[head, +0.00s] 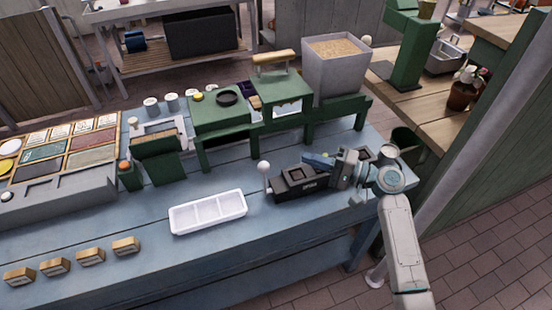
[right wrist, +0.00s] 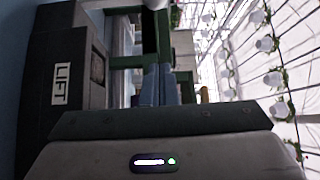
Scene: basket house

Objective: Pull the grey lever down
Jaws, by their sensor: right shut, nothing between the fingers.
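The lever (head: 264,167) is a pale grey ball on a short stem. It stands upright at the left end of a dark box (head: 290,190) on the blue table. A pale rounded knob (right wrist: 155,4) at the top edge of the right wrist view looks like the same lever. The box (right wrist: 60,40) carries a LIFT label in that view. My right gripper (head: 308,157) is shut and empty above the box, its bluish fingers pointing left towards the lever, apart from it. The fingers (right wrist: 166,72) also show together in the right wrist view. My left gripper is out of view.
A white three-part tray (head: 208,214) lies left of the box. Green stands (head: 220,112) and a grain hopper (head: 334,68) stand behind. Several small wooden blocks (head: 90,257) line the front left. The table between tray and blocks is clear.

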